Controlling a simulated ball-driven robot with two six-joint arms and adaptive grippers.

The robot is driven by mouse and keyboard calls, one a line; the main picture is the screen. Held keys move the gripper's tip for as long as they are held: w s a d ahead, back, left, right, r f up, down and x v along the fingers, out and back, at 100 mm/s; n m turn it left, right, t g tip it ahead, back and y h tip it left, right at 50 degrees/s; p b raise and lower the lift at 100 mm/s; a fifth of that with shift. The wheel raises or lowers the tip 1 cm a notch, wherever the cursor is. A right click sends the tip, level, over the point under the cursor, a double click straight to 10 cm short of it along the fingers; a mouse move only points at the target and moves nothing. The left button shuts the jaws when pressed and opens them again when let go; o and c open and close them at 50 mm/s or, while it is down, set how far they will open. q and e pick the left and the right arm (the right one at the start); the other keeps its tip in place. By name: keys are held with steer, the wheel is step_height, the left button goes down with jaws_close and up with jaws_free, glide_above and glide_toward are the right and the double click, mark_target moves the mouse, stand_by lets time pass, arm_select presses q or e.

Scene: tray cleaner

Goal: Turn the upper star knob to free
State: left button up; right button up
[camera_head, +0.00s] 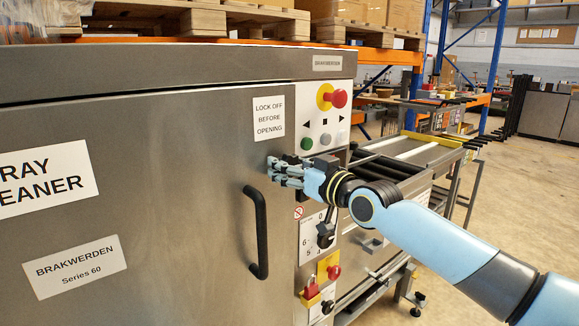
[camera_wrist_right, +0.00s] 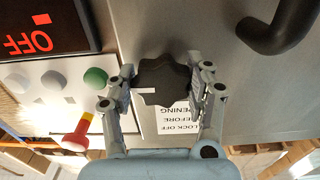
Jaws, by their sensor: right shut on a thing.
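A black star knob (camera_wrist_right: 162,79) sits on the steel door in the right wrist view, with a small pale mark on its left side. My right gripper (camera_wrist_right: 166,76) has one finger on each side of the knob and is shut on it. In the head view my right gripper (camera_head: 281,172) reaches in from the right to the door's right edge, above the black handle. The gripper hides the knob there. My left gripper is not in view.
A black door handle (camera_head: 259,232) stands out just below the gripper. A display (camera_wrist_right: 40,28) shows OFF in red, upside down.

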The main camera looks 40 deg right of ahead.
steer(key=o, duration=1.2)
steer(key=shift+s, duration=0.1)
steer(key=shift+s+d, duration=0.15)
steer(key=shift+s, duration=1.7)
steer(key=shift+s+d, duration=0.15)
steer(key=shift+s, duration=1.65)
steer(key=shift+f, duration=0.1)
